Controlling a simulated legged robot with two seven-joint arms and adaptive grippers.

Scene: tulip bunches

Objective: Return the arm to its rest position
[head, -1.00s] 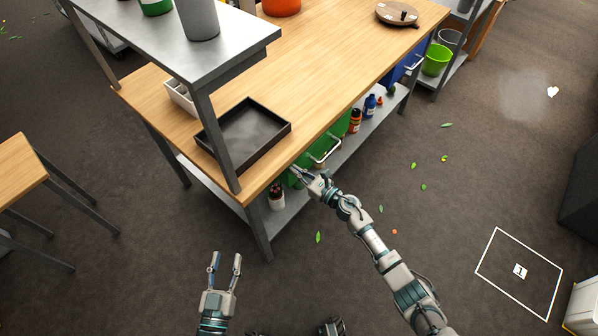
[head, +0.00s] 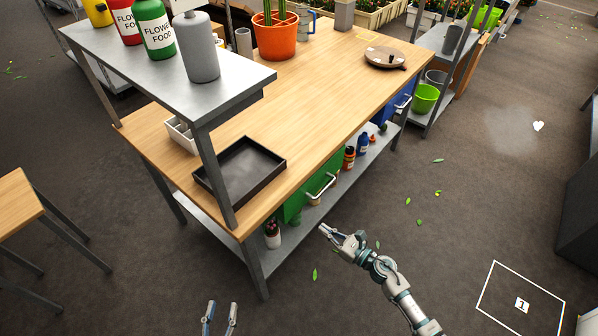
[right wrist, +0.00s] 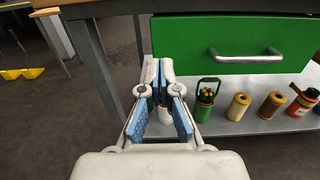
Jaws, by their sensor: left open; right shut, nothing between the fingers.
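My right gripper (head: 325,230) is shut and empty, low in front of the bench's right side and apart from it in the head view. In the right wrist view its closed fingers (right wrist: 160,75) point toward the lower shelf, left of the green drawer's handle. The green drawer (right wrist: 230,42) also shows in the head view (head: 294,209); it looks closed. My left gripper (head: 219,315) is open and empty at the bottom edge of the head view, over the floor. Its wrist is out of view.
The wooden workbench (head: 300,110) carries a black tray (head: 275,172), an orange pot (head: 274,42) and a round turntable (head: 385,58). Bottles stand on its lower shelf (right wrist: 225,124). A stool (head: 15,188) is at the left. The floor right of the bench is open, with scattered leaves.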

